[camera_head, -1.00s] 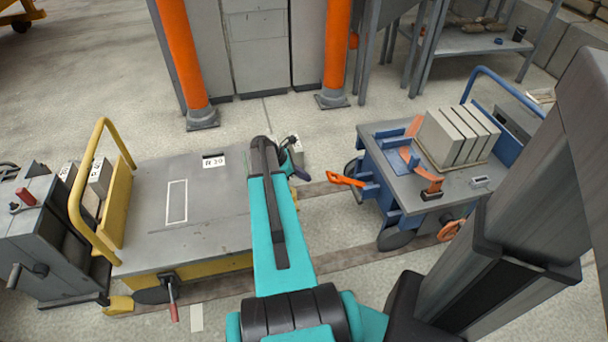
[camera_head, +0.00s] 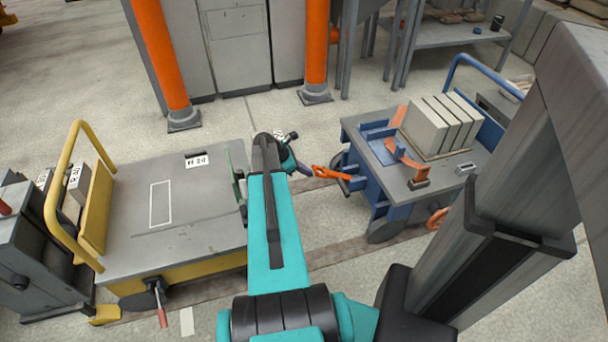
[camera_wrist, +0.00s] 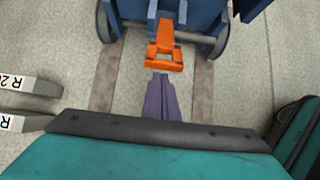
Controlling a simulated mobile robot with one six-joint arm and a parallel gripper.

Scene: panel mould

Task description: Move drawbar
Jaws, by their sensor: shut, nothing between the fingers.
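The orange drawbar (camera_head: 331,173) sticks out from the front of the blue cart (camera_head: 378,196), pointing left toward my gripper. In the wrist view the drawbar (camera_wrist: 164,48) ends in a squarish loop with an opening. My gripper (camera_head: 308,170) is at the end of the teal arm, close to the drawbar's free end. In the wrist view its purple fingers (camera_wrist: 161,79) are together and empty, just short of the loop and roughly in line with it. A small gap of floor seems to show between them.
A yellow-handled cart (camera_head: 125,235) with a grey deck stands on the left. Grey blocks (camera_head: 440,124) sit on the blue cart. Orange posts (camera_head: 158,55) and grey cabinets stand behind. Dark floor strips (camera_wrist: 106,65) run toward the blue cart in the wrist view.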

